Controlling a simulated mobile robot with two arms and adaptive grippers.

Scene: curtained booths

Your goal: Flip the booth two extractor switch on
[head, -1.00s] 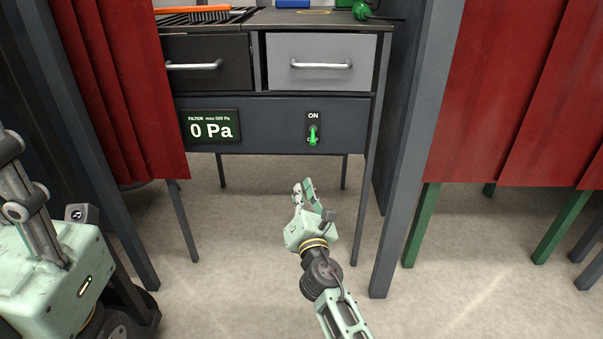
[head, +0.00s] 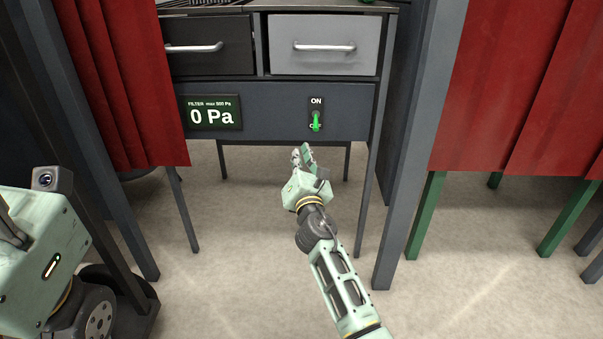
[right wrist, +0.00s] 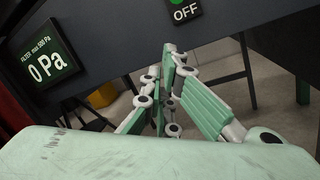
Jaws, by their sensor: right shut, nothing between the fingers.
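The extractor switch (head: 316,121) is a green lever on a black plate marked ON at the top, on the dark front panel below the drawers. The lever points down, over the lower label. In the right wrist view the plate's OFF label (right wrist: 185,12) shows at the top edge, with a bit of the green lever above it. My right gripper (head: 303,150) is shut and empty, just below and slightly left of the switch, apart from it. It also shows in the right wrist view (right wrist: 172,60). My left gripper is not in view.
A filter display (head: 211,113) reading 0 Pa is left of the switch. A grey drawer (head: 325,45) with a bar handle sits above. Red curtains (head: 115,80) and grey posts flank the bench. The floor below is mostly clear.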

